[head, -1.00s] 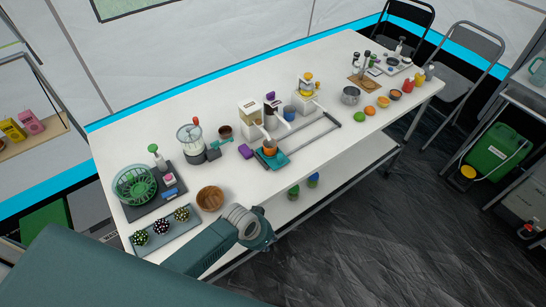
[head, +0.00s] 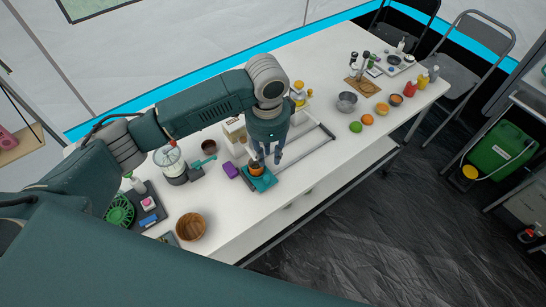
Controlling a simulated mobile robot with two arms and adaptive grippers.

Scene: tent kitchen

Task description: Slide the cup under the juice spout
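A small orange-brown cup (head: 256,169) stands on a teal sliding holder (head: 263,184) at the front of a grey rail frame (head: 305,152). My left gripper (head: 269,160) points down from above, just over and slightly right of the cup. Its fingers look spread, with a gap between them; I see no hold on the cup. A juice dispenser (head: 234,129) stands behind the cup, and another with a yellow top (head: 299,93) stands farther right. My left arm hides the middle dispenser and the spouts. My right gripper is out of view.
A purple block (head: 230,170) lies just left of the holder. A metal pot (head: 347,102) and fruit are to the right. The table front right of the holder is clear.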

